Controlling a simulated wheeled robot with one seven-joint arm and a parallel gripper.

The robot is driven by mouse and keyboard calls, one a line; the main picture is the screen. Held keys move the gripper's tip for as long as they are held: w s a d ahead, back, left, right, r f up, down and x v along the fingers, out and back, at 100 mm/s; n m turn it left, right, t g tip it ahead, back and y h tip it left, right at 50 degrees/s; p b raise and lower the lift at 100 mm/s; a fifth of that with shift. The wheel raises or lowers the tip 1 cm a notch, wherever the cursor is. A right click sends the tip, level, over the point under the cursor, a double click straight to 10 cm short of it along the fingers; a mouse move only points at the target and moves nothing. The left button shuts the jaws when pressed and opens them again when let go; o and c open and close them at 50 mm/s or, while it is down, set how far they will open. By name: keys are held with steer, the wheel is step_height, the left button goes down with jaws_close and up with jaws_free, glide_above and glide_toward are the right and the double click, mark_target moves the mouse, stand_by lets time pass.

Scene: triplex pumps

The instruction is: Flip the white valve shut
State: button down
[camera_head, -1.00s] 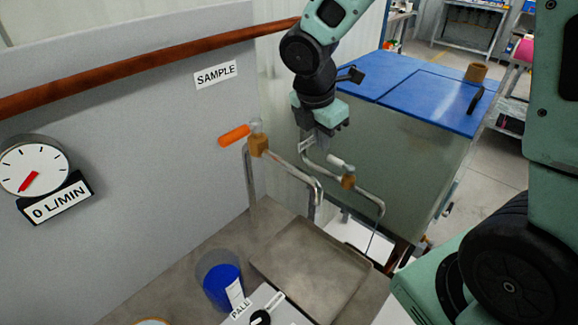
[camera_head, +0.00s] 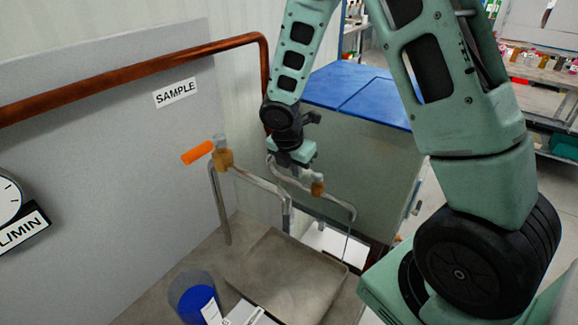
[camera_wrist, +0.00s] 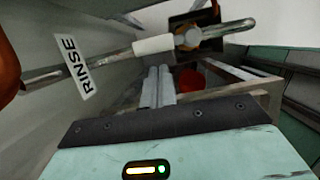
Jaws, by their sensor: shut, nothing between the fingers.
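The white valve handle (camera_wrist: 153,45) lies roughly along the metal rinse pipe (camera_wrist: 118,56) in the wrist view, pointing from its valve body (camera_wrist: 188,38) toward the RINSE label (camera_wrist: 76,67). My gripper (camera_wrist: 158,72) is shut and empty, its fingertips just below the handle in that view; I cannot tell whether they touch it. In the head view my gripper (camera_head: 290,166) is beside the brass valve body (camera_head: 318,188) on its bent pipe. The handle is mostly hidden there.
An orange-handled valve (camera_head: 197,153) stands on the sample pipe to the left, near the SAMPLE label (camera_head: 176,92). A blue-lidded tank (camera_head: 355,92) is behind my gripper. A metal tray (camera_head: 290,275) and a blue cup (camera_head: 194,298) are below.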

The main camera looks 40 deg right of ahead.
steer(key=shift+w+d+f, duration=0.1)
steer(key=shift+w+d, duration=0.1)
steer(key=shift+d, duration=0.3)
steer(key=shift+w+d+m+p, duration=0.25)
steer(key=shift+m+p, duration=0.3)
steer(key=shift+m, duration=0.15)
steer(key=m+p, duration=0.1)
steer(key=w+d+m+g+p, duration=0.1)
steer(key=m, duration=0.2)
steer(key=d+m+g+p, duration=0.1)
steer(key=m, duration=0.1)
steer(key=shift+w+d+m+p, duration=0.25)
steer(key=shift+d+m+p, duration=0.1)
steer(key=shift+d+m, duration=0.05)
steer(key=d+m, duration=0.1)
steer(key=m, duration=0.2)
steer(key=d+m+g+y+p, duration=0.1)
steer(key=d+m, duration=0.1)
steer(key=m, duration=0.1)
steer(key=s+d+m+g+y, duration=0.1)
steer(key=m, duration=0.2)
steer(key=shift+d+m+p, duration=0.15)
steer(key=shift+m+p, duration=0.15)
steer(key=shift+m, duration=0.1)
stand_by(0.3)
steer(key=b+v, duration=0.3)
steer(key=v, duration=1.4)
steer(key=shift+w, duration=0.35)
